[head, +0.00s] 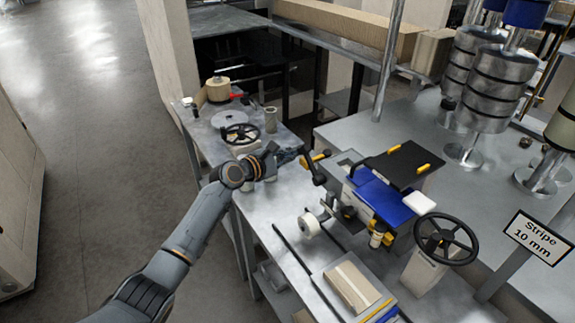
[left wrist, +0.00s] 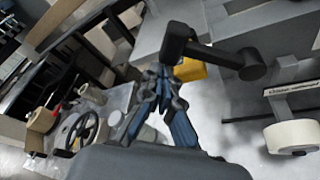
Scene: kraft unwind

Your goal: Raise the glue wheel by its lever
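The black lever (head: 319,177), with a yellow part (head: 320,156) at its top, is at the left side of the blue and black machine (head: 375,190). In the left wrist view a thick black lever arm (left wrist: 212,55) crosses ahead of my fingers, with a yellow block (left wrist: 190,70) behind it. My left gripper (head: 297,153) is just left of the lever. In the left wrist view its fingers (left wrist: 162,76) converge at the tips and look shut, with nothing seen between them. I cannot tell whether they touch the lever. I cannot clearly make out the glue wheel. My right gripper is out of view.
A white roll (head: 308,226) sits below the lever. Black handwheels stand at the back (head: 239,134) and front right (head: 446,239). A kraft stack (head: 352,286) lies in front. A "Stripe 10 mm" sign (head: 537,240) stands right. The floor (head: 90,100) at left is clear.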

